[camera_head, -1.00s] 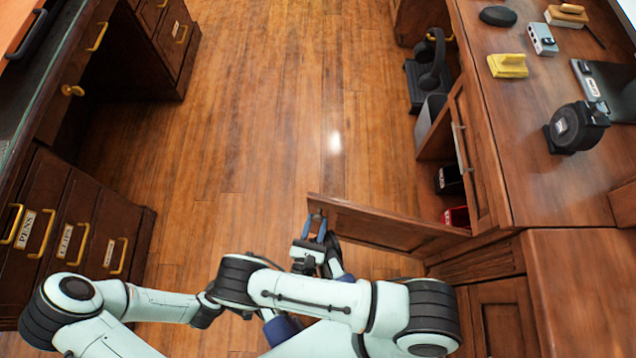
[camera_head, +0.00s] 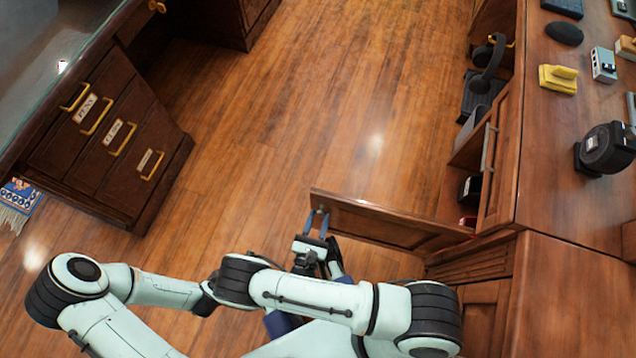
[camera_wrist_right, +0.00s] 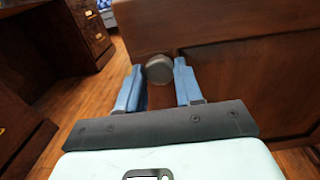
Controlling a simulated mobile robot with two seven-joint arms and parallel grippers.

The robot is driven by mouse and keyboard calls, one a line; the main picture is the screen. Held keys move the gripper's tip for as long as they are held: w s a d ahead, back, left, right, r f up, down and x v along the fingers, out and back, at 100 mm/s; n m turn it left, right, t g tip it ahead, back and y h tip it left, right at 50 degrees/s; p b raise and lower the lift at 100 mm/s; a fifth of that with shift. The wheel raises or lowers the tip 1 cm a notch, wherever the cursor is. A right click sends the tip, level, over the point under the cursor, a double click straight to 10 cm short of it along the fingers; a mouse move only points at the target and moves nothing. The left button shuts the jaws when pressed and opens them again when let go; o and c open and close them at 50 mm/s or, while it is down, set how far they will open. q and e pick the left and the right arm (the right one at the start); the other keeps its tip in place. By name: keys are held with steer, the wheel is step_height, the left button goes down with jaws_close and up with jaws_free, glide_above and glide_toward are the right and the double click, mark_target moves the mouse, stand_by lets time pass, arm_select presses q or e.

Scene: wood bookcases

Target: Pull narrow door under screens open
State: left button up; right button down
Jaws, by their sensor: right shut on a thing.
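The narrow wooden door (camera_head: 385,222) stands swung out from the right-hand cabinet, its free end pointing left over the floor. Its small round dark knob (camera_wrist_right: 159,69) is near the free end. My right gripper (camera_head: 317,222) is at that end. In the right wrist view the gripper (camera_wrist_right: 158,85) has its blue fingers on either side of the knob and is shut on it. My left arm shows at the lower left, but its gripper is not in view. No screens are in view.
The cabinet opening beside the door holds dark and red items (camera_head: 468,200). Headphones (camera_head: 488,65) stand farther back. A dark drawer unit (camera_head: 115,145) stands left. A tasselled rug corner (camera_head: 18,203) lies on the floor. The wood floor (camera_head: 290,110) between is clear.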

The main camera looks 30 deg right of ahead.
arm_select(q)
steer(key=shift+s+a, duration=0.15)
steer(key=shift+s, duration=0.15)
arm_select(e)
steer(key=shift+s+a+f, duration=0.1)
steer(key=shift+s+a, duration=0.05)
steer(key=shift+s, duration=0.05)
steer(key=c, duration=0.7)
jaws_free()
steer(key=shift+c, duration=0.2)
arm_select(q)
steer(key=s+d+r+g+p, duration=0.1)
steer(key=s+d+r+p, duration=0.1)
steer(key=s+r+p, duration=0.1)
steer(key=s+d+r+g+h+p, duration=0.1)
steer(key=s+d+r+g+p, duration=0.1)
steer(key=s, duration=0.4)
step_height(320, 180, up, 2)
steer(key=shift+s+d+r+m+p, duration=0.15)
steer(key=shift+d+m+p, duration=0.2)
steer(key=shift+p, duration=0.25)
arm_select(e)
step_height(320, 180, up, 20)
